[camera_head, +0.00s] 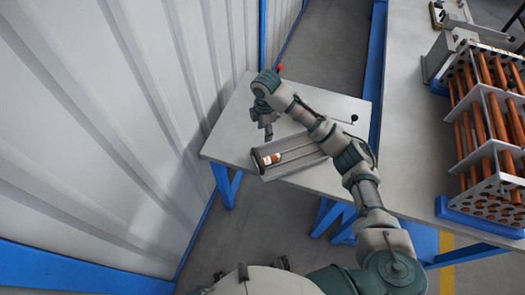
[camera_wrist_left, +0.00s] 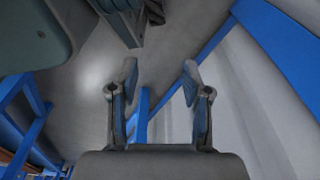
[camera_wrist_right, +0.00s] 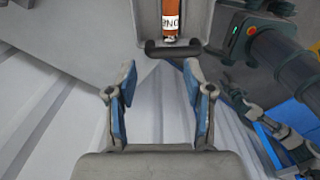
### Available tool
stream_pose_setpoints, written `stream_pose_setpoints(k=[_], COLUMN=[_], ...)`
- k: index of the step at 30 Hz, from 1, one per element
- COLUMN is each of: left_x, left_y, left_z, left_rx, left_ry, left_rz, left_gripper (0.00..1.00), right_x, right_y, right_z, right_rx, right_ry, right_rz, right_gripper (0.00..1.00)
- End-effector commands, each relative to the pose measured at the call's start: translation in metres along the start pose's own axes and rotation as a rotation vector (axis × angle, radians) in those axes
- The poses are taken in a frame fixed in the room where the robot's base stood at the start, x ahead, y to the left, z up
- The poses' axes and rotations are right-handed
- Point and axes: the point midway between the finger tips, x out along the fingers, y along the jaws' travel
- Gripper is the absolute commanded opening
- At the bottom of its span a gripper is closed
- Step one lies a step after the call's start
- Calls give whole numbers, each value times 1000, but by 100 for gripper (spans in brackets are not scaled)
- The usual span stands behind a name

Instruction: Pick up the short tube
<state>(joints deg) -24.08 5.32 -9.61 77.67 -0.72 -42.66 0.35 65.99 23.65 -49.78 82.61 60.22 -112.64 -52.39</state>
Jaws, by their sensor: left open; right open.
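The short tube (camera_head: 271,159), orange-brown with a white label, lies at the left end of a shallow grey tray (camera_head: 315,160). In the right wrist view, the tube (camera_wrist_right: 170,22) shows at the top, beyond the dark rim of the tray (camera_wrist_right: 172,48), with lettering on its label. My right gripper (camera_head: 268,132) is above the table, just behind the tray's left end. It is open and empty, apart from the tube; its fingers also show in the right wrist view (camera_wrist_right: 160,78). My left gripper (camera_wrist_left: 160,75) is open and empty, and faces floor and blue frame bars.
The tray stands on a small grey table (camera_head: 232,130) with blue legs. A ribbed wall (camera_head: 110,130) is close on the left. A rack (camera_head: 490,190) with several long orange tubes stands on the bench at right. The table's left part is clear.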

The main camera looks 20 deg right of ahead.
Motion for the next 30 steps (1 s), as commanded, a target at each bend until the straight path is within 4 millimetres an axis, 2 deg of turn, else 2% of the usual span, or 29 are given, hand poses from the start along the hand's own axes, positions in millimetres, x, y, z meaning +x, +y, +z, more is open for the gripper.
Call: stream_pose_setpoints(k=[6,12,20,27,30], left_x=[-7,-16,-23,-32,-38], left_y=[1,-3,-4,-2,-1], left_z=[-13,-24,-29,-40,-43], left_rx=[-3,-4,-6,-7,-8], left_ry=[3,8,12,15,18], left_rz=[1,5,6,1,0], left_gripper=[48,48,48,48,48], right_x=[54,98,119,158,168], right_y=[1,3,2,-4,-4], right_z=[3,-3,-4,4,5], right_rx=[4,3,3,5,5], right_ry=[0,-5,-6,0,1], right_rz=[-10,-9,-4,-7,-5], right_gripper=[52,52,52,52,52])
